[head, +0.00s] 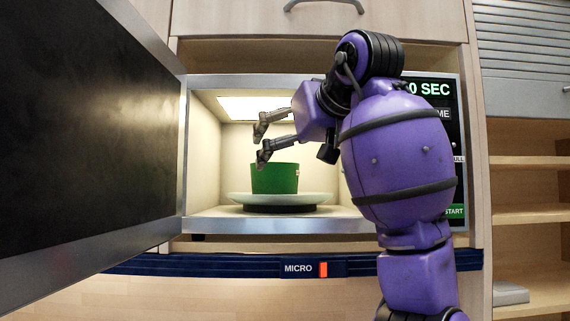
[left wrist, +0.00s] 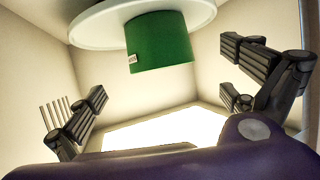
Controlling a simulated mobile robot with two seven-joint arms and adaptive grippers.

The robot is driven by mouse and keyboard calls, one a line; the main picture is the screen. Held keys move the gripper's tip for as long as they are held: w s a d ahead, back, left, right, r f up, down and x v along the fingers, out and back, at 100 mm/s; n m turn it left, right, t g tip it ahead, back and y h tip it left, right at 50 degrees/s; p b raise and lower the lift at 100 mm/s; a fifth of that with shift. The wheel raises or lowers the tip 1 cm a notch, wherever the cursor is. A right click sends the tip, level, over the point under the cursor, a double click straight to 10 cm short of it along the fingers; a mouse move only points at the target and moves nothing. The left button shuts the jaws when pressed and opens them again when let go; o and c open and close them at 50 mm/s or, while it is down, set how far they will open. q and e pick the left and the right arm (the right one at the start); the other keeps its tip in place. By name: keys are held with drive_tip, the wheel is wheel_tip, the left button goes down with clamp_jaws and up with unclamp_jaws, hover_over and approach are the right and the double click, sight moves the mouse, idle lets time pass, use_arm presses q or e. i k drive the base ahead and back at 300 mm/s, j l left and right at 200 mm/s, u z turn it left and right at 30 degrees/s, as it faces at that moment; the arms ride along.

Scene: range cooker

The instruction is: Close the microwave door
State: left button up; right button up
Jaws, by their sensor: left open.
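The microwave door (head: 85,140) stands wide open, a large dark panel with a grey metal frame filling the left of the head view. It is hinged at the left edge of the microwave (head: 290,226), whose lit interior is visible. My left gripper (head: 260,146) is open and empty inside the opening, just above a green mug (head: 274,180) and apart from the door. The mug stands on a pale turntable plate (head: 238,198). The left wrist view shows the mug (left wrist: 160,45) and the plate (left wrist: 88,28) upside down, with spread fingers on both sides. My right gripper is out of view.
My purple arm covers part of the control panel (head: 452,150) and the right side of the opening. A dark blue strip marked MICRO (head: 220,266) runs below. Open shelves (head: 528,215) stand at the right, and a cabinet front (head: 250,18) lies above.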

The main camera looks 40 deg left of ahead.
sight(93, 100)
drive_tip(key=k+l, duration=1.2)
drive_tip(key=l, duration=0.15)
